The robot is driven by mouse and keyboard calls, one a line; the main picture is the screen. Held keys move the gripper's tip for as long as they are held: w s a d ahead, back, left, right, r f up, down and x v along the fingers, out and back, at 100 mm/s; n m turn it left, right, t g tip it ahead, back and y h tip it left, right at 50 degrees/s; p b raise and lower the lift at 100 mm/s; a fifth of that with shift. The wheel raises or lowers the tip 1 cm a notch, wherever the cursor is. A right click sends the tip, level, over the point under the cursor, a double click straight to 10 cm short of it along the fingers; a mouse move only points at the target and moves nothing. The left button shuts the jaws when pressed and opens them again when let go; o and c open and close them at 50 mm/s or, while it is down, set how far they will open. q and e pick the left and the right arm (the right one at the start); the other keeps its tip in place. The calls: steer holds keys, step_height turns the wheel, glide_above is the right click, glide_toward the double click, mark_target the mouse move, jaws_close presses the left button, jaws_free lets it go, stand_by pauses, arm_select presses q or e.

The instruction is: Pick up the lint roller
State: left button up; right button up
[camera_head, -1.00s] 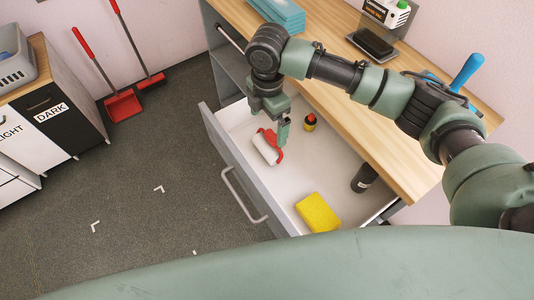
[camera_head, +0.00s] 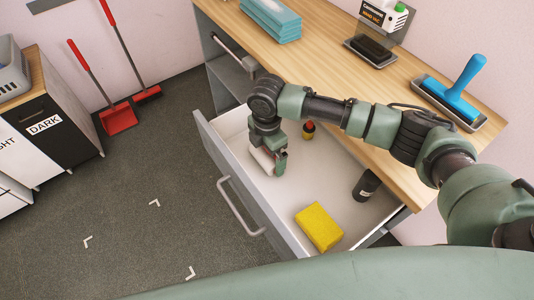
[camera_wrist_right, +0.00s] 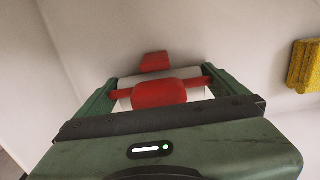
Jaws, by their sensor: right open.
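The lint roller (camera_head: 260,159), with a white roll and red frame and handle, lies in the open drawer (camera_head: 300,185). In the head view my right gripper (camera_head: 273,164) is down over it and hides most of it. In the right wrist view the lint roller (camera_wrist_right: 160,92) lies between the two spread green fingers of my right gripper (camera_wrist_right: 160,84). Its red part crosses the gap between the fingers. I cannot tell whether a finger touches it. My left gripper is not in view.
The drawer also holds a small bottle with a red cap (camera_head: 308,130), a dark bottle (camera_head: 366,184) and a yellow sponge (camera_head: 319,226). The wooden counter (camera_head: 330,70) overhangs the drawer's back. The drawer's front wall (camera_head: 240,185) stands close left of the gripper.

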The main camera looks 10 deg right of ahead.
steer(key=c, duration=1.3)
steer(key=shift+o, duration=0.2)
steer(key=shift+r, duration=0.1)
step_height(320, 180, up, 20)
steer(key=shift+p, duration=0.3)
